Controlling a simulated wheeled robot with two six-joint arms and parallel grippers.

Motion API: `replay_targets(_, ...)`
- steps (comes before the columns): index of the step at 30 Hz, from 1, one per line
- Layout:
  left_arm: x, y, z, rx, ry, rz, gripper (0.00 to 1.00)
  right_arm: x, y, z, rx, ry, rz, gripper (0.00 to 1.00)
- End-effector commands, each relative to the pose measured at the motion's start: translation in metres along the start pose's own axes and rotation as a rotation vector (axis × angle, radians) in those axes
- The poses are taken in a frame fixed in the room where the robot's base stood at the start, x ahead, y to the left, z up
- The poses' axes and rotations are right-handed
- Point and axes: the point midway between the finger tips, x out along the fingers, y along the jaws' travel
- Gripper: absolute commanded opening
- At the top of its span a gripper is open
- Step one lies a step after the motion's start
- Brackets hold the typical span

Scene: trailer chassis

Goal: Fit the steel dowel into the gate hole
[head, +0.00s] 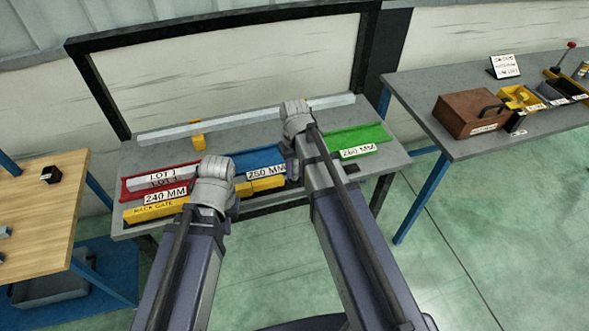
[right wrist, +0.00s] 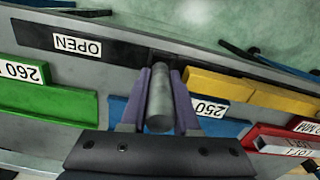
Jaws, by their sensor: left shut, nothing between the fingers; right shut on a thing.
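The steel dowel (right wrist: 159,101) is a grey cylinder gripped between the two purple fingers of my right gripper (right wrist: 161,92) in the right wrist view. Its round end faces the camera; its other end is hidden. In the head view my right gripper (head: 292,168) is over the bench between the blue and green trays, mostly hidden by its wrist. A yellow bar labelled BACK GATE (head: 157,208) runs along the bench's front edge; it also shows in the right wrist view (right wrist: 280,98), right of the dowel. I cannot make out the hole. My left gripper (head: 230,208) is shut and empty near the yellow bar.
Red (head: 133,190), blue (head: 262,160) and green (head: 365,138) trays stand on the grey bench behind the bar. A dark strip marked OPEN (right wrist: 120,55) lies along the edge. A pale rail (head: 235,121) lies behind. A side bench holds a brown box (head: 468,113).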

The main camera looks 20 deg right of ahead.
Motion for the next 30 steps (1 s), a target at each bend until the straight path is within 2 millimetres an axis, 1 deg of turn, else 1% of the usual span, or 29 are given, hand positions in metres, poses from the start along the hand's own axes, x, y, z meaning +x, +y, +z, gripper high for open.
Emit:
replay_targets(9, 0.001, 0.0, 0.0, 0.0, 0.0, 0.0, 0.0, 0.001, 0.0, 0.0, 0.0, 0.0, 0.0, 0.0)
replay_targets(30, 0.018, 0.002, -0.001, 0.0, 0.0, 0.0, 0.0, 0.018, 0.0, 0.0, 0.0, 0.0, 0.0, 0.0)
